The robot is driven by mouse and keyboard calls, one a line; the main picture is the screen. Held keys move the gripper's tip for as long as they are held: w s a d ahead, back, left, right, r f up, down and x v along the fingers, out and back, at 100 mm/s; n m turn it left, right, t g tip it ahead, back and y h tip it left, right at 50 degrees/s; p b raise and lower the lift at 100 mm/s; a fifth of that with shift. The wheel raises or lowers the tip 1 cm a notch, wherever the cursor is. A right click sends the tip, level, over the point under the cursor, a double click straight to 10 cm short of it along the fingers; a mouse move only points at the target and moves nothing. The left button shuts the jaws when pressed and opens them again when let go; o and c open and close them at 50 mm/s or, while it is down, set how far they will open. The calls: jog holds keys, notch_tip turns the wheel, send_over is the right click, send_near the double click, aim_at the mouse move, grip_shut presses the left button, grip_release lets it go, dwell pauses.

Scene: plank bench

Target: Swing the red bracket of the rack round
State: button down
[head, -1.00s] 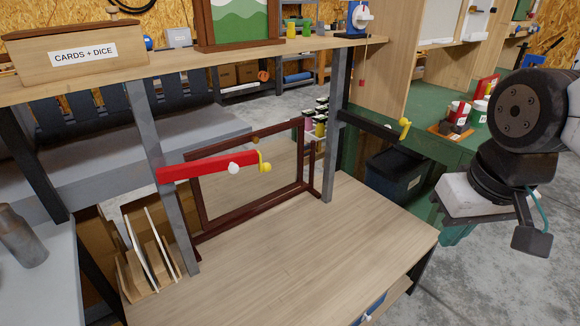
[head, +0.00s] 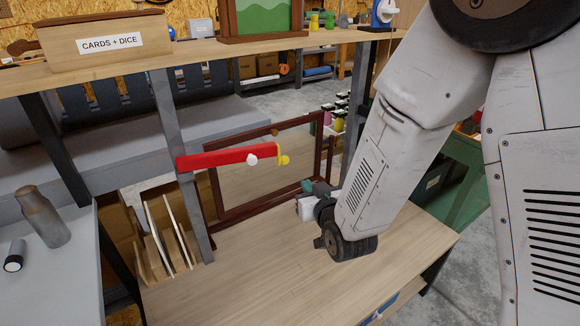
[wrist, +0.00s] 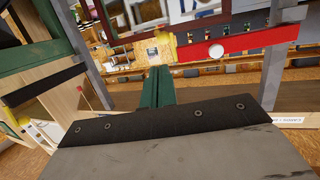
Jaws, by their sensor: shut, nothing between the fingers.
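The red bracket (head: 222,158) sticks out to the right from the left grey post of the rack. It has a white knob (head: 252,160) and a yellow hooked end (head: 283,159). In the wrist view the red bracket (wrist: 240,43) is at the upper right, with the white knob (wrist: 216,51) and yellow end (wrist: 186,53). My gripper (head: 307,186) is over the bench, below and right of the bracket's yellow end, apart from it. In the wrist view my gripper (wrist: 157,75) shows as green fingers, shut and empty.
A dark red frame (head: 318,150) stands behind the bracket. The shelf (head: 130,60) above carries a cards and dice box (head: 105,42). Thin boards (head: 165,235) stand at the left. The plank bench top (head: 240,290) is clear in front.

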aim_at(287, 162)
jog(key=x, duration=1.4)
jog(key=shift+a, duration=0.2)
jog(key=shift+s, duration=0.1)
